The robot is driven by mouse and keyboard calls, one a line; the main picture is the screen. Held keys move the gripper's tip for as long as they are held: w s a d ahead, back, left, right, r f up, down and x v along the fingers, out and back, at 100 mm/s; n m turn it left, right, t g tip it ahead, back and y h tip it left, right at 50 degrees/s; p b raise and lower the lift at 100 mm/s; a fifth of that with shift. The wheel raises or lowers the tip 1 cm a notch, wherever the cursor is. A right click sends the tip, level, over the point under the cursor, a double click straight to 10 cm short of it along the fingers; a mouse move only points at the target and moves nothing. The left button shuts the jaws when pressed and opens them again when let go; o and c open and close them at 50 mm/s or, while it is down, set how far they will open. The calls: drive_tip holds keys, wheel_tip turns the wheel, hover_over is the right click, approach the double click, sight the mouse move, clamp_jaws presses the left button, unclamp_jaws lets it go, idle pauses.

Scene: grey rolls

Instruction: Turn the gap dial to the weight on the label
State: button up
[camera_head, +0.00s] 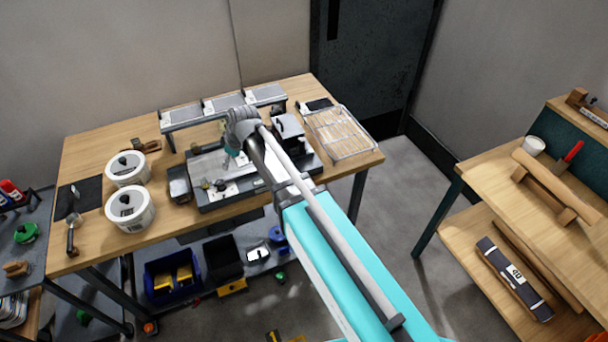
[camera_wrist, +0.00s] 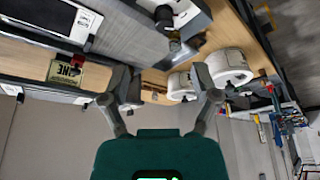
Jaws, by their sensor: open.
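A grey machine (camera_head: 252,187) with a flat bed stands on the wooden workbench, partly hidden behind my arm. In the wrist view its light housing (camera_wrist: 192,14) carries a dark round knob (camera_wrist: 164,15); I cannot tell whether this is the gap dial. A small white label (camera_wrist: 84,21) shows on the grey surface, its text too small to read. My gripper (camera_wrist: 166,90) is open and empty, its two fingers apart, with the machine beyond them. In the head view, my gripper (camera_head: 233,153) is above the machine's bed, mostly hidden by the wrist.
Two white round tubs (camera_head: 130,211) stand left of the machine on the workbench (camera_head: 85,240). A wire rack (camera_head: 340,132) lies at the right, and a low grey shelf (camera_head: 222,104) stands behind. A green tag (camera_wrist: 66,72) shows in the wrist view. Open floor lies to the right.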

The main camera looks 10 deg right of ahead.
drive_tip(key=s+d+f+m+h+b, duration=0.1)
drive_tip(key=s+d+m, duration=0.2)
drive_tip(key=d, duration=0.7)
drive_tip(key=s+d+f+m+g+h, duration=0.1)
drive_tip(key=s+d+m, duration=0.3)
drive_tip(key=d, duration=0.7)
drive_tip(key=shift+d+f+m+h+b, duration=0.15)
drive_tip(key=shift+f+m+h+b, duration=0.2)
drive_tip(key=shift+f, duration=0.25)
drive_tip(key=s+d+m+g+h, duration=0.1)
drive_tip(key=s+d+m, duration=0.3)
drive_tip(key=s+d, duration=0.3)
drive_tip(key=d, duration=0.3)
drive_tip(key=shift+d, duration=0.15)
drive_tip(key=shift+s+m, duration=0.1)
drive_tip(key=shift+m, duration=0.15)
